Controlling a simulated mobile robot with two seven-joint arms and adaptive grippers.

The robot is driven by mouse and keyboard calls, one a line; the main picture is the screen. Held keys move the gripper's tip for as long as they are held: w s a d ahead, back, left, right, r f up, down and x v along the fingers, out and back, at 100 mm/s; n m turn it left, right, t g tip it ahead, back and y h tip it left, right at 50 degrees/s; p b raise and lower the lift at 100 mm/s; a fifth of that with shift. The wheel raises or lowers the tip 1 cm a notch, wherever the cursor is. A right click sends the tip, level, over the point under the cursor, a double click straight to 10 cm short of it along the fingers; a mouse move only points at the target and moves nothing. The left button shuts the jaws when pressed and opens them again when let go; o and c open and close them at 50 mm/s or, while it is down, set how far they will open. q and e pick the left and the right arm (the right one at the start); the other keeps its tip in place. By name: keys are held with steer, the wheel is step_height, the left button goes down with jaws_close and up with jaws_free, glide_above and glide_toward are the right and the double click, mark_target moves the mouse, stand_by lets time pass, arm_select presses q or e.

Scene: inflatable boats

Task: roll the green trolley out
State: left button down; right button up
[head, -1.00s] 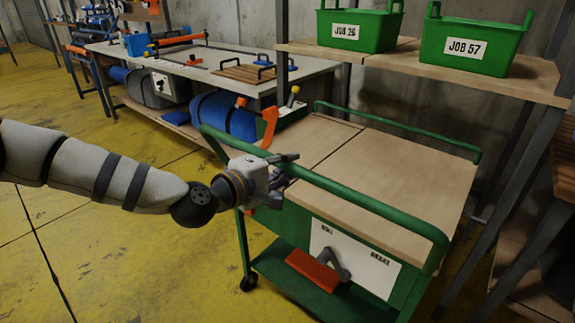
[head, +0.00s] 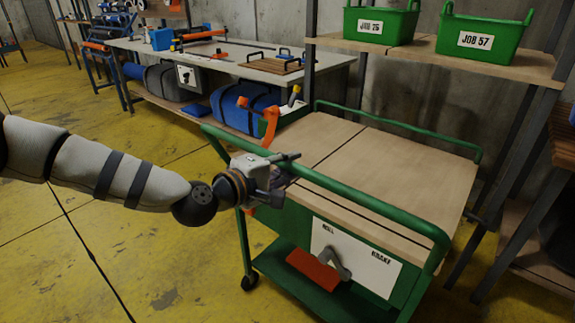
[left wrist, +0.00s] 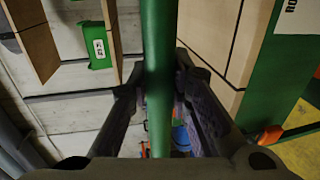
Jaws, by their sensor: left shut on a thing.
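The green trolley (head: 385,165) has a wooden top, a green tube frame and a lower green shelf (head: 300,285). My left gripper (head: 280,178) is shut on its near green rail (head: 355,203). In the left wrist view the green rail (left wrist: 158,50) runs between the two fingers of my left gripper (left wrist: 158,95). A white plate (head: 372,262) on the trolley's side reads ROLL and BRAKE. Its grey lever (head: 335,262) points up toward ROLL, with an orange-red pedal (head: 313,270) beside it. My right gripper is not in view.
A shelf (head: 430,55) with green bins marked JOB 26 (head: 380,22) and JOB 57 (head: 485,38) stands behind the trolley. A workbench (head: 230,62) with blue rolls (head: 245,105) below is at back left. Yellow floor (head: 150,260) on the left is open.

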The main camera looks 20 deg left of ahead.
arm_select(q)
steer(key=shift+f, duration=0.15)
steer(key=c, duration=1.4)
jaws_free()
steer(key=shift+s+a, duration=0.1)
steer(key=shift+s, duration=0.1)
steer(key=shift+c, duration=0.2)
steer(key=v, duration=1.2)
